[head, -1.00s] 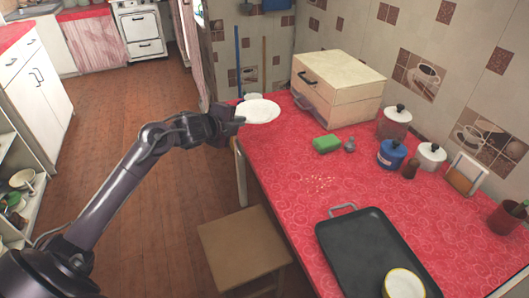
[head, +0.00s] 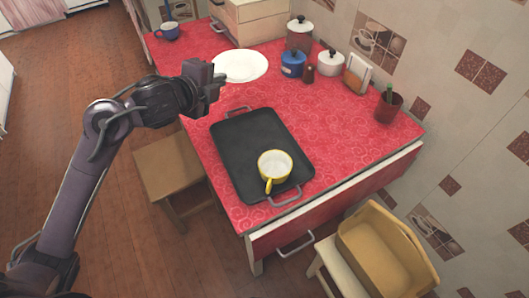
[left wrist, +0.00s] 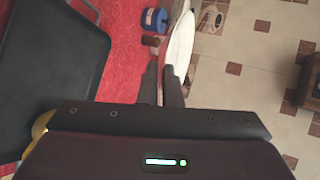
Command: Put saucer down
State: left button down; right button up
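The white saucer (head: 240,66) is in my left gripper (head: 217,82), above the red counter, beyond the far end of the black tray. In the left wrist view, the saucer (left wrist: 181,42) shows nearly edge-on at the tips of the two fingers (left wrist: 161,84), which close on its rim. The red counter (head: 340,135) lies below it. I cannot tell the exact gap between saucer and counter. My right gripper is in neither view.
The black tray (head: 235,150) holds a yellow-and-white cup (head: 275,165). Behind the saucer stand a blue pot (head: 293,64), a white pot (head: 331,63) and a wooden box (head: 265,22). A blue mug (head: 168,31) is at the far left corner. Red cloth right of the tray is bare.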

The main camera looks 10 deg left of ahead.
pick_arm(q)
notch_tip(320, 180, down, 15)
jog(key=b, duration=0.3)
jog(key=shift+a, duration=0.1)
jog(key=shift+f, duration=0.5)
notch_tip(320, 180, down, 3)
jog(key=shift+f, duration=0.2)
jog(key=shift+f+b, duration=0.3)
jog(key=shift+f, duration=0.3)
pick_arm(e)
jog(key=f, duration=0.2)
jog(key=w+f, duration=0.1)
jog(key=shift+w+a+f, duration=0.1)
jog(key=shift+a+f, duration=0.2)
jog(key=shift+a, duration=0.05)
pick_arm(q)
jog(key=c, duration=1.6)
grip_release()
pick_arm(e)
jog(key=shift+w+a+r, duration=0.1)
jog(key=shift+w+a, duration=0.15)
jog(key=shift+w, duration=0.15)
